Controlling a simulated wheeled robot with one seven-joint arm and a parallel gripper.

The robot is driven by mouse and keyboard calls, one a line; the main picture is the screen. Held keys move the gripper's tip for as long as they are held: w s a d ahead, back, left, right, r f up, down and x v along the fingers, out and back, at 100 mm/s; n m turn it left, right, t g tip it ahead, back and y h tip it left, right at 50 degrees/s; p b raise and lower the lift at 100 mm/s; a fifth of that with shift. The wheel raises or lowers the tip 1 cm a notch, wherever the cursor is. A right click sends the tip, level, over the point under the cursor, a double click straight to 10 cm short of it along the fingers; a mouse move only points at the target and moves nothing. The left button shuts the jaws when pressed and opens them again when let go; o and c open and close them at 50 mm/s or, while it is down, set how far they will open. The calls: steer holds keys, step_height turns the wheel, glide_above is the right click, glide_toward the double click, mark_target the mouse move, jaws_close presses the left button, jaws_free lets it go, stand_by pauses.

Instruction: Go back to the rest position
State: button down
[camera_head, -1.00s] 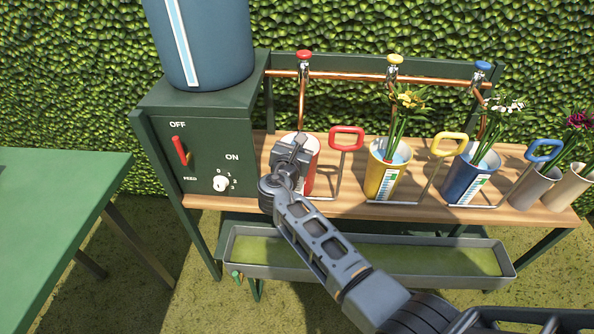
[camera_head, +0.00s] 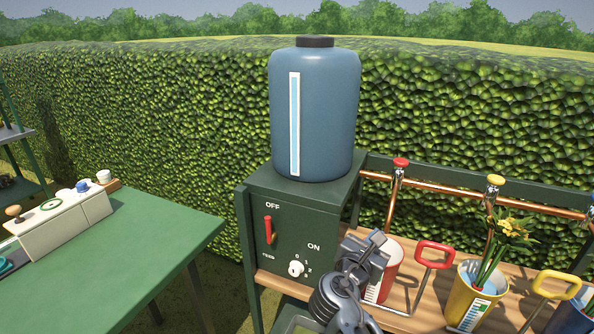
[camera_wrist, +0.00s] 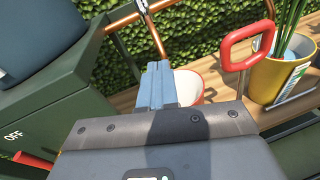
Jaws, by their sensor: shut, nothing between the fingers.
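My gripper (camera_head: 376,240) is in front of the red pot (camera_head: 393,262) and beside the right edge of the green control box (camera_head: 262,215). Its fingers are closed together with nothing between them. In the wrist view the closed fingers (camera_wrist: 158,84) overlap the rim of the pot (camera_wrist: 188,86), and part of the pot is hidden behind them. I cannot tell whether they touch it.
A blue tank (camera_head: 325,115) stands on the box, which has a red lever (camera_head: 269,230) and a white dial (camera_head: 296,268). Red (camera_head: 434,254) and yellow handles and a yellow pot (camera_head: 478,293) of flowers stand to the right. A green table (camera_head: 120,260) is at left.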

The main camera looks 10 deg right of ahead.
steer(key=s+a+f+m+y, duration=0.35)
steer(key=s+f+y, duration=0.25)
steer(key=s+f, duration=0.8)
steer(key=s+a+m+y, duration=0.25)
steer(key=s+m, duration=0.35)
steer(key=s, duration=0.8)
steer(key=s+a+r+m+t+y, duration=0.1)
steer(key=s+r+m+y, duration=0.15)
steer(key=s, duration=0.35)
steer(key=s+a+r+m+y, duration=0.1)
steer(key=s+r+m, duration=0.2)
steer(key=s, duration=0.3)
steer(key=s+r+m+t, duration=0.2)
steer(key=s+r+m, duration=0.7)
steer(key=r, duration=0.4)
steer(key=shift+s+d+r+m, duration=0.2)
steer(key=shift+s+d+m, duration=0.05)
steer(key=shift+d+m, duration=0.25)
